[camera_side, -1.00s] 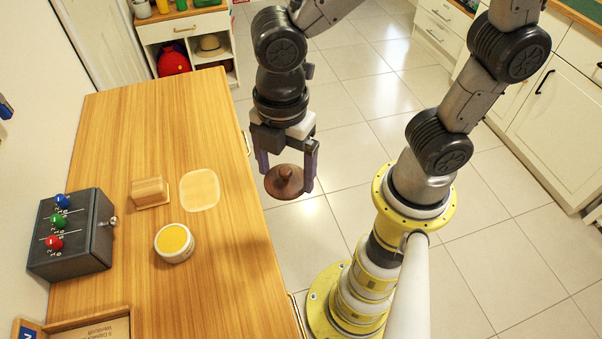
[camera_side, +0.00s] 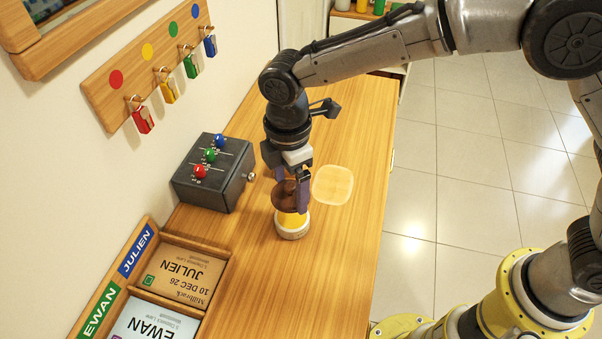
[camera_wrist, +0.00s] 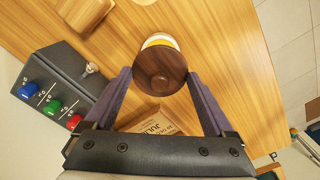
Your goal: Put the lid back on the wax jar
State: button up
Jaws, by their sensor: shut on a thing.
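The wax jar (camera_side: 292,230) is a small pale round jar with yellow wax, standing upright on the wooden table. It also shows in the wrist view (camera_wrist: 160,40), partly hidden behind the lid. The lid (camera_side: 287,199) is a round dark brown wooden disc with a knob. My gripper (camera_side: 291,190) is shut on the lid and holds it above the jar. In the wrist view my gripper (camera_wrist: 161,82) has its purple fingers on either side of the lid (camera_wrist: 160,68). The lid looks tilted and a little off the jar's centre; I cannot tell whether they touch.
A dark box with coloured knobs (camera_side: 214,174) stands left of the jar. A wooden tray (camera_side: 217,250) with name cards lies at the front left. A pale rounded patch (camera_side: 332,185) is right of the jar. A key rack (camera_side: 143,62) hangs on the wall.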

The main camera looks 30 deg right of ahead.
aim_at(292, 216)
jog(key=shift+f, duration=3.1)
jog(key=shift+f, duration=0.15)
jog(key=o, duration=1)
jog(key=shift+r, duration=3.5)
grip_shut()
